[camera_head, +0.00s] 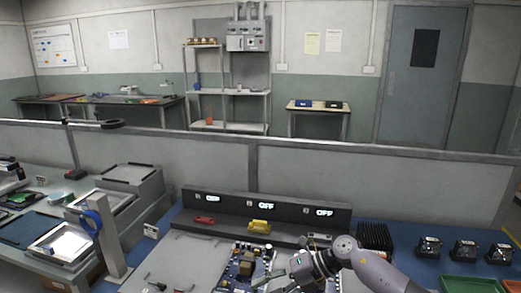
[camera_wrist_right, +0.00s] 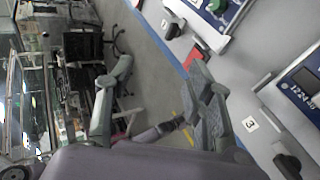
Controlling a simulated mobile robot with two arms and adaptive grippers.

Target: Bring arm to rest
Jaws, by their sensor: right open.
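My left gripper is not in view.
A dark rail (camera_head: 235,222) with "OFF" displays stands behind the board, with a yellow part (camera_head: 259,227) and a red part (camera_head: 205,220) on it. A black finned block (camera_head: 374,237), several dark devices (camera_head: 429,248) and a green tray (camera_head: 458,284) lie at right. A grey partition (camera_head: 330,172) runs behind.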

